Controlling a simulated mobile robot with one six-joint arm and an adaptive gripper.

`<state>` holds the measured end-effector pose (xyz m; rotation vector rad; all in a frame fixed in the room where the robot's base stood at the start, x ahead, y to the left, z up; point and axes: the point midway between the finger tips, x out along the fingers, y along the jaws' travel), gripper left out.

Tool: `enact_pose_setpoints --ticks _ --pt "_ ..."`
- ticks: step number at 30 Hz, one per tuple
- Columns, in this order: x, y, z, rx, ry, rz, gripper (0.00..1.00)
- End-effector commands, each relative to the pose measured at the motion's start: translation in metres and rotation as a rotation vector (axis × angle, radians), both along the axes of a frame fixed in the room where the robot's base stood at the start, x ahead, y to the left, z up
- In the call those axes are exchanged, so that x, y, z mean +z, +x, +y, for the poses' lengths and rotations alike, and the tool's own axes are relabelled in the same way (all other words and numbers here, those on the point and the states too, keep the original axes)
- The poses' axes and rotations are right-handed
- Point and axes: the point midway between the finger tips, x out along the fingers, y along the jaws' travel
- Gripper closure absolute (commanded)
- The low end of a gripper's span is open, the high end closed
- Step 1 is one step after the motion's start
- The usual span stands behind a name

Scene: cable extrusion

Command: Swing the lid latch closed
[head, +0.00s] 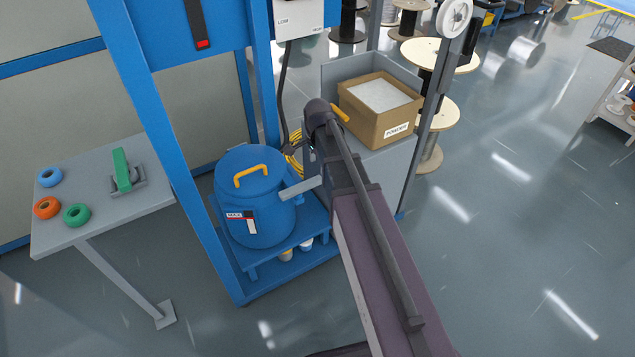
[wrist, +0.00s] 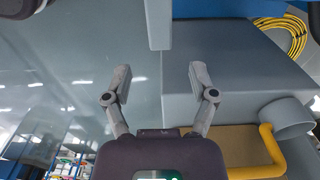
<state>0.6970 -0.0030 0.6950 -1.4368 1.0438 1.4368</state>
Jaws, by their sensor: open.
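A blue drum (head: 262,222) stands on a blue shelf in the head view, with a blue lid (head: 232,168) and a yellow handle on top. A grey flat bar, seemingly the lid latch (head: 301,188), sticks out to the right from the lid's edge, swung away from the drum. In the wrist view the end of this grey latch bar (wrist: 158,22) shows at the top centre. My gripper (wrist: 160,82) is open and empty, its two fingers spread, with the bar ahead of the gap and apart from them. In the head view my arm hides the fingers.
A cardboard powder box (head: 375,120) sits on a grey cabinet (head: 385,172) right of the drum, with a yellow-handled scoop (wrist: 268,148) close to my wrist. Blue frame posts (head: 160,130) flank the drum. A side table (head: 95,215) stands left.

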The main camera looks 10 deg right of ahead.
Motion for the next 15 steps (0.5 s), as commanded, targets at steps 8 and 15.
enact_pose_setpoints --ticks 8,15 --pt "-0.026 0.0 0.0 0.0 0.0 0.0 0.26" --pt "-0.044 0.0 0.0 0.001 0.0 0.0 0.26"
